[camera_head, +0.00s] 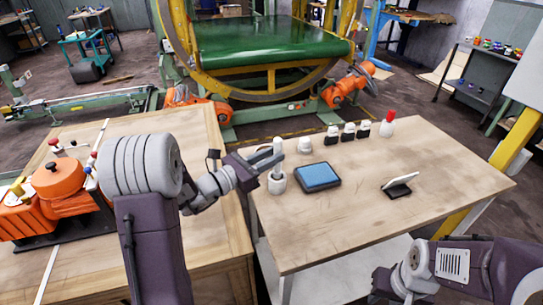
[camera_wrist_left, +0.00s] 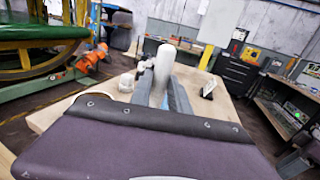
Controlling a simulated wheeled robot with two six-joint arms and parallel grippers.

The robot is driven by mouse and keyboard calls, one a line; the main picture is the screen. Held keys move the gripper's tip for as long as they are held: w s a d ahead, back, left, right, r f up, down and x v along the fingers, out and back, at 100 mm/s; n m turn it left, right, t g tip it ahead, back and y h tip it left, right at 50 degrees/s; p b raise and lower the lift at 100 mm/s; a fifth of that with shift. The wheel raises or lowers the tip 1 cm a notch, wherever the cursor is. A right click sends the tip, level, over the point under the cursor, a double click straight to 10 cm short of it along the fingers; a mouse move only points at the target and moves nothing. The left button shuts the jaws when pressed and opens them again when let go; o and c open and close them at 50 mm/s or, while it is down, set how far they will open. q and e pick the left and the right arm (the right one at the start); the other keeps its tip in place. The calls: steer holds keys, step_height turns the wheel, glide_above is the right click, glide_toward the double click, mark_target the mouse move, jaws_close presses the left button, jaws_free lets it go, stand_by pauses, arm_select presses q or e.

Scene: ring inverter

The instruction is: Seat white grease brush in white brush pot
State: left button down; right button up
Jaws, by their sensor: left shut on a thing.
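The white grease brush (camera_head: 277,146) stands about upright, its pale handle between the fingers of my left gripper (camera_head: 268,162). In the left wrist view the brush (camera_wrist_left: 163,62) rises between the two grey fingers, which are shut on it. The white brush pot (camera_head: 277,184) stands on the light wooden table near its left edge, directly below the brush in the head view. The brush's lower end is hidden by the fingers and pot rim, so I cannot tell how deep it sits. My right gripper (camera_head: 385,283) is at the bottom edge, its fingers not clear.
A blue-topped dark box (camera_head: 318,177) lies right of the pot. A small white object (camera_head: 304,145) stands behind it. Several black-and-white containers and a red-topped bottle (camera_head: 387,123) line the back edge. A tilted white plate on a dark stand (camera_head: 399,184) is further right. The front tabletop is clear.

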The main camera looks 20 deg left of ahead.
arm_select(q)
steer(key=shift+f+b, duration=0.55)
steer(key=shift+f, duration=0.2)
steer(key=c, duration=1.2)
jaws_free()
steer(key=shift+r, duration=0.1)
steer(key=shift+o, duration=0.2)
steer(key=v, duration=0.9)
steer(key=shift+p, duration=0.4)
